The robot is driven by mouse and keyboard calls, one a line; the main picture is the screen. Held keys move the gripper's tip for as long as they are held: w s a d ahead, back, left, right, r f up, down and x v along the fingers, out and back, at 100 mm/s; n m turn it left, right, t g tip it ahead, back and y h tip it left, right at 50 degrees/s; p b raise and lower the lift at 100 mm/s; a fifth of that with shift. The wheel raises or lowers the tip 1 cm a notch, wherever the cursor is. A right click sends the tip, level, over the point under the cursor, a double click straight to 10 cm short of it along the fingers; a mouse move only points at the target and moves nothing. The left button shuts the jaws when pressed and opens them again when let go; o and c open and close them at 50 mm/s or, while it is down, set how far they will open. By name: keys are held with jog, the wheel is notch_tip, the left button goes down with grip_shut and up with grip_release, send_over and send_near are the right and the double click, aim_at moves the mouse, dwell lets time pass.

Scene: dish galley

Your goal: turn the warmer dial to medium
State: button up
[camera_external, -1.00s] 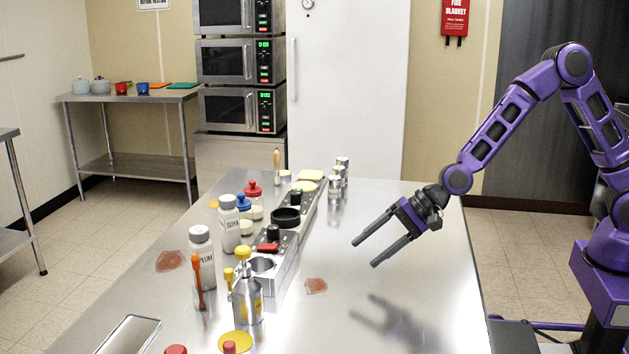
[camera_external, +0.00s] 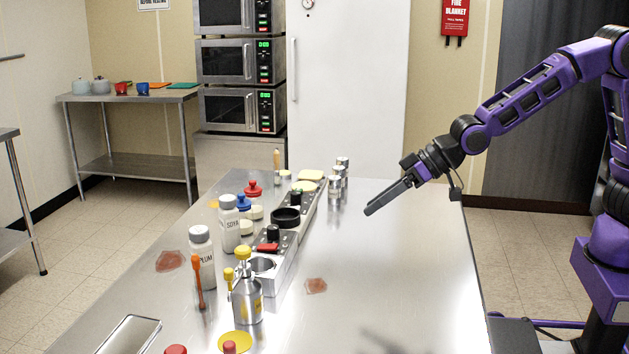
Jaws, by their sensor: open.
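The warmer is a long silvery metal unit (camera_external: 284,262) on the steel table, with a round well at its near end and a black ring further back. A black knob (camera_external: 273,233) stands up on its top near the middle, beside a red piece (camera_external: 267,248). A second black knob (camera_external: 296,196) stands further back. Dial markings are too small to read. My gripper (camera_external: 372,209) is open and empty above the table, right of the warmer and apart from it. Its fingers point down and left and nearly overlap in this view.
Left of the warmer stand white bottles (camera_external: 202,258). A steel pump bottle with a yellow top (camera_external: 246,297) stands near its front end. Several small cans (camera_external: 336,186) stand at the back. A reddish flat piece (camera_external: 316,286) lies right of the warmer. The table's right side is clear.

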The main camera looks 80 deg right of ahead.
jog(key=r+n, duration=0.1)
jog(key=n, duration=0.1)
jog(key=r+n, duration=0.1)
jog(key=r, duration=0.1)
jog(key=shift+s+r+n, duration=0.1)
jog(key=shift+s+n, duration=0.1)
jog(key=shift+n, duration=0.2)
